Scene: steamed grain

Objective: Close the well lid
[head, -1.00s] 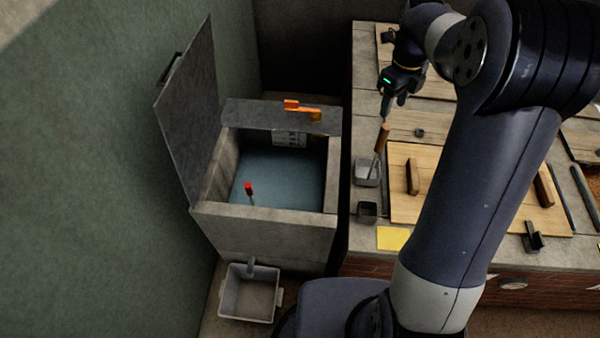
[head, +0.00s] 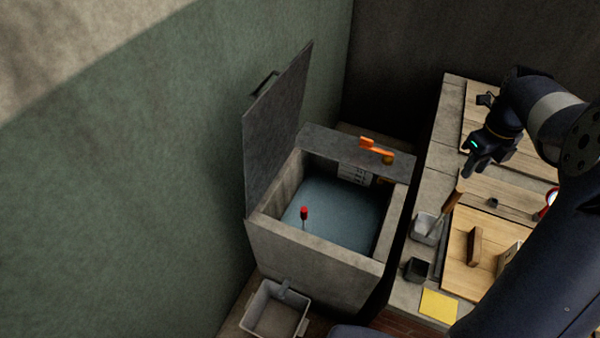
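The well lid (head: 277,130) is a dark grey panel standing open, steeply raised along the left side of the well, with a small handle (head: 263,82) on its wall-facing side. The well (head: 318,264) is a grey stone box with blue water (head: 345,215) inside. A red-topped rod (head: 304,213) stands in the water. An orange lever (head: 377,150) sits on the fixed slab at the well's back. My gripper (head: 473,170) is up and right of the well, over the counter and well apart from the lid. Its fingers are too small to tell open from shut.
A grey bin (head: 276,318) stands in front of the well. The counter (head: 403,296) at right holds boards, a wooden-handled tool (head: 452,198) in a small container (head: 424,228), a dark cup (head: 416,269) and a yellow sheet (head: 439,305). A green wall (head: 140,180) is close behind the lid.

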